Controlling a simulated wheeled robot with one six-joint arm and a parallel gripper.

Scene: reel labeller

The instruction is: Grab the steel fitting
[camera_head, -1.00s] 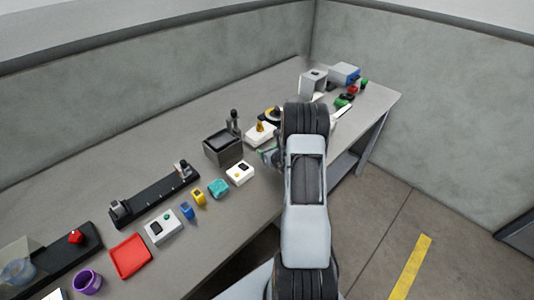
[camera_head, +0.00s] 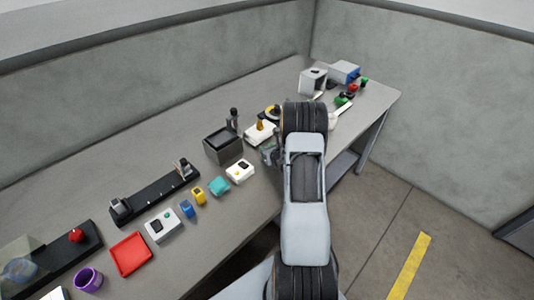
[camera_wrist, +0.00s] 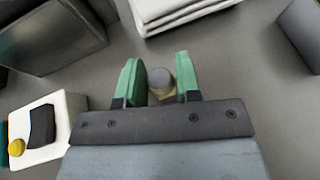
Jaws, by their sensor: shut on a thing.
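The steel fitting (camera_wrist: 159,78) is a small piece with a grey round top and a dull yellowish base. It shows between the two green fingers of my gripper (camera_wrist: 160,80) in the wrist view. My gripper is shut on it, just over the grey bench top. Part of the fitting is hidden low down by the gripper body. In the head view my gripper is mostly hidden behind my arm, at the bench's front edge, and I cannot make out the fitting there.
A dark open-topped box (camera_head: 223,145) stands left of my gripper, with a white button box (camera_head: 240,171) in front. A white block with a yellow part (camera_head: 260,132) is close behind. A red tray (camera_head: 130,254) lies farther left on the bench (camera_head: 150,130).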

